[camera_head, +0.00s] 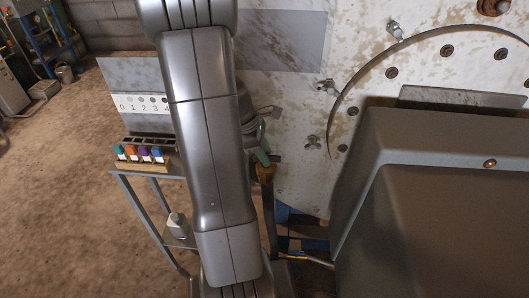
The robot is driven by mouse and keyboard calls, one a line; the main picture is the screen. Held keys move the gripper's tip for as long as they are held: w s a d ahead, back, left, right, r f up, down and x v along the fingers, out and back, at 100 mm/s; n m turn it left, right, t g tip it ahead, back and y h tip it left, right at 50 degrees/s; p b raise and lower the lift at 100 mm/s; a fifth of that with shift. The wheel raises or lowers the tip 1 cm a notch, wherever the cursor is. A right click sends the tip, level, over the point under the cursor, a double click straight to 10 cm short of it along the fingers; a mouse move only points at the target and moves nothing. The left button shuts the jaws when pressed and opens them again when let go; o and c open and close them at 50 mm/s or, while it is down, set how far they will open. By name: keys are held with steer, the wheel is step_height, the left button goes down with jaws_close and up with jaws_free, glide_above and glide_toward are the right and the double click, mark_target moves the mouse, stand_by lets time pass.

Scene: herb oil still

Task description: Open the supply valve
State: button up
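My grey arm crosses the middle of the view from top to bottom and hides much of what is behind it. My gripper (268,128) shows only in part, just right of the arm, and its opening is unclear. A green lever-like piece (263,155) is right at the gripper, above a brass-coloured fitting (266,174) on an upright pipe. This looks like the supply valve, but the arm covers part of it. I cannot tell whether the gripper touches the green piece or how far the valve is turned.
A stained pale panel (290,100) with wing bolts and a big round bolted rim (331,125) stands behind. At left, a metal stand (140,205) bears a rack of coloured-capped vials (141,155) below a numbered strip (140,103). Bare floor (60,200) lies further left.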

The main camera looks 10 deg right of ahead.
jaws_close()
steer(key=m+g+p, duration=0.1)
steer(key=m, duration=0.1)
steer(key=m+p, duration=0.1)
steer(key=m, duration=0.1)
steer(key=shift+w+d+r+m+g+y, duration=0.1)
steer(key=shift+w+r+m+g+y, duration=0.05)
steer(key=shift+m+g+y, duration=0.2)
steer(key=m+p, duration=0.1)
steer(key=m, duration=0.1)
steer(key=m+g+y, duration=0.1)
steer(key=m, duration=0.1)
steer(key=shift+w+d+m+y+p, duration=0.1)
steer(key=shift+m+y+p, duration=0.15)
steer(key=shift+m+p, duration=0.15)
steer(key=m+y, duration=0.1)
steer(key=m, duration=0.1)
steer(key=m+y+p, duration=0.1)
steer(key=m, duration=0.2)
steer(key=shift+d+g, duration=0.15)
steer(key=shift+g, duration=0.1)
steer(key=shift+m+y+p, duration=0.3)
steer(key=shift+m+y, duration=0.4)
steer(key=shift+m, duration=1.25)
